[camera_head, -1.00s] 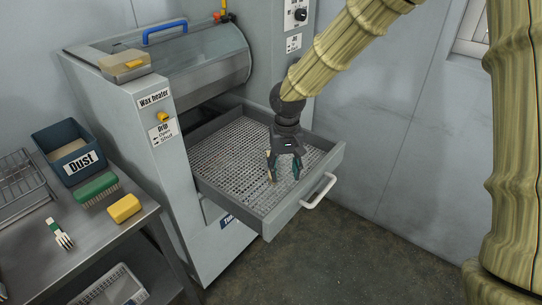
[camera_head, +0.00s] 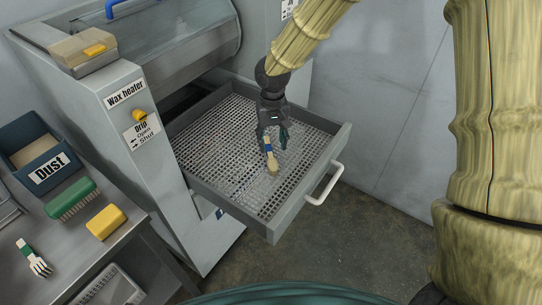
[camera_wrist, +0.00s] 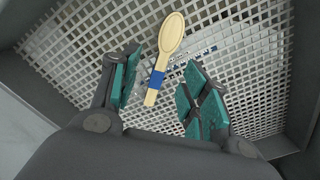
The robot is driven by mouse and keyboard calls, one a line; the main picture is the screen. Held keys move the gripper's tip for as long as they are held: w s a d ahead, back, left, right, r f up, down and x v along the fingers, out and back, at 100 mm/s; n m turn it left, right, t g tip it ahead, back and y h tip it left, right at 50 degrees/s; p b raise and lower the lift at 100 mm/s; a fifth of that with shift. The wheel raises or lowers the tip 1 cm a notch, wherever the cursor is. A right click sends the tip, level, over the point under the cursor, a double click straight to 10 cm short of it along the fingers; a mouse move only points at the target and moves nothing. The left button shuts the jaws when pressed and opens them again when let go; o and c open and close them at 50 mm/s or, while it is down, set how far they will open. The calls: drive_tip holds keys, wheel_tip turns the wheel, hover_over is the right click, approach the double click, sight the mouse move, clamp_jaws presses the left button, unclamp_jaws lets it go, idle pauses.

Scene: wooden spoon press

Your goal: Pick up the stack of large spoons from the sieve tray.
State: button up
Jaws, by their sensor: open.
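The stack of large spoons (camera_head: 271,160) lies on the mesh floor of the sieve tray (camera_head: 234,215), the pulled-out drawer of the wax heater. It is pale wood with a blue band; in the wrist view the spoon stack (camera_wrist: 171,36) shows its bowl pointing away and its handle end towards my gripper. I cannot tell how many spoons are in it. My gripper (camera_head: 274,145) is over the tray at the handle. In the wrist view my gripper (camera_wrist: 158,88) is open, its green pads on either side of the banded handle, with gaps visible on both sides.
The tray's raised walls surround the spoons, with a white handle (camera_head: 325,184) at the front. The wax heater (camera_head: 150,110) stands behind. On the left table are a dust bin (camera_head: 40,160), a green brush (camera_head: 71,198), a yellow block (camera_head: 106,223) and a fork (camera_head: 35,258).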

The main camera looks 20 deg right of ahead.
sight(270, 154)
drive_tip(key=shift+w+f, duration=0.6)
drive_tip(key=shift+f, duration=0.3)
drive_tip(key=shift+s+a+f, duration=0.1)
drive_tip(key=shift+s+f, duration=0.3)
drive_tip(key=shift+f, duration=0.2)
drive_tip(key=f, duration=0.2)
drive_tip(key=shift+w+f, duration=0.4)
drive_tip(key=shift+s, duration=0.15)
drive_tip(key=shift+a, duration=0.1)
drive_tip(key=shift+c, duration=0.5)
clamp_jaws()
